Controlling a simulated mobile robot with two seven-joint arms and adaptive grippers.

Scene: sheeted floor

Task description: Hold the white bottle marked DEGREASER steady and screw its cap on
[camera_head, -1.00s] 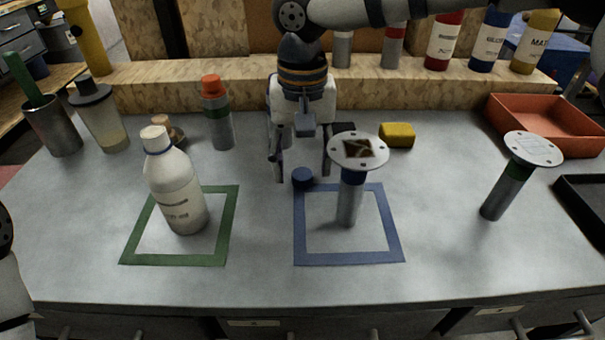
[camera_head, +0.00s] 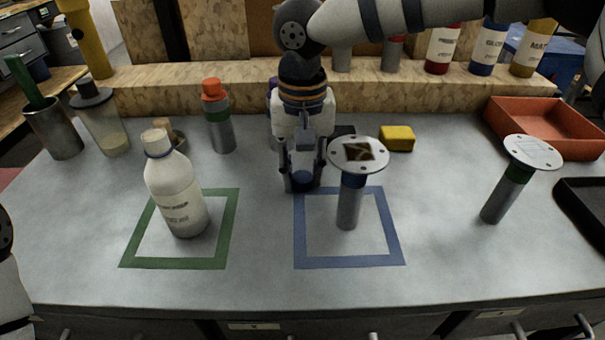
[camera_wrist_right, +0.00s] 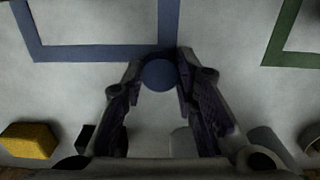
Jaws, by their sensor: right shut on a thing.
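The white bottle (camera_head: 178,195) stands upright inside the green square outline (camera_head: 131,246). Its label is too small to read, and its narrow pale top (camera_head: 155,140) has a dark ring below it. A small round blue cap (camera_head: 301,181) is at the back left corner of the blue square outline (camera_head: 300,250). My right gripper (camera_head: 302,180) points down and is shut on this cap. In the right wrist view the blue cap (camera_wrist_right: 159,74) sits between the fingertips (camera_wrist_right: 158,78). My left gripper is out of view; only part of my left arm shows at the left edge.
A grey post with a white disc (camera_head: 357,153) stands in the blue square, close right of my right gripper. A similar post (camera_head: 505,190) stands further right. A yellow block (camera_head: 397,139), an orange-capped bottle (camera_head: 218,118) and a red tray (camera_head: 545,128) are behind. The front is clear.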

